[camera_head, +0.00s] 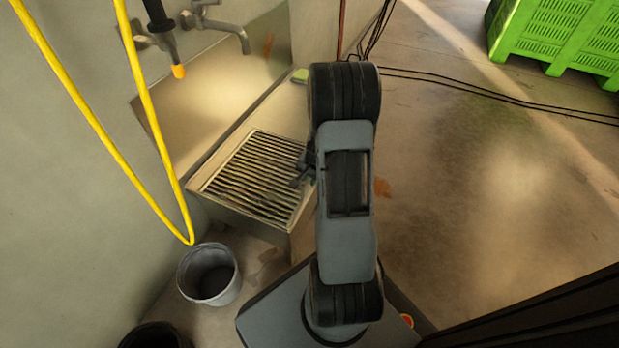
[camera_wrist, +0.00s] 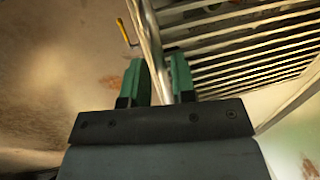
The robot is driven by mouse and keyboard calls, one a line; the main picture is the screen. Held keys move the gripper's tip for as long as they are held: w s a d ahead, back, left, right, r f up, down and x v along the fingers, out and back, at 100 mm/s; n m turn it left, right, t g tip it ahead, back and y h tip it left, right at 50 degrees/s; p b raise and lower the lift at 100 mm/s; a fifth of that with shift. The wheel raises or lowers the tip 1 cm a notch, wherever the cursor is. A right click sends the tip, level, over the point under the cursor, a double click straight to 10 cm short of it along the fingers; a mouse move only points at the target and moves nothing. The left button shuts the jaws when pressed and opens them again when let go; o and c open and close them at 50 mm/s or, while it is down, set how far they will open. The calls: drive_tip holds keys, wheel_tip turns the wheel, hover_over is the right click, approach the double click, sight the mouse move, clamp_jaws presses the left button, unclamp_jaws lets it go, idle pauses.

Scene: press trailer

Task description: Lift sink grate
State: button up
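The sink grate (camera_head: 258,180) is a rectangular metal frame with many parallel slats. It lies in or on top of the low basin, and in the head view I see no clear gap beneath it. In the wrist view its slats (camera_wrist: 235,45) fill the upper right. My gripper (camera_head: 302,172) is at the grate's right side, partly hidden behind my arm. In the wrist view the green fingers of my gripper (camera_wrist: 158,75) stand close on both sides of the grate's side bar and appear shut on it.
A grey bucket (camera_head: 209,274) stands on the floor in front of the basin (camera_head: 240,212). A yellow hose (camera_head: 150,110) hangs at the left. A tap (camera_head: 225,28) is on the wall behind. A green crate (camera_head: 560,38) stands far right. Black cables (camera_head: 480,92) cross the otherwise open floor.

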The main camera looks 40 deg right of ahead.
clamp_jaws()
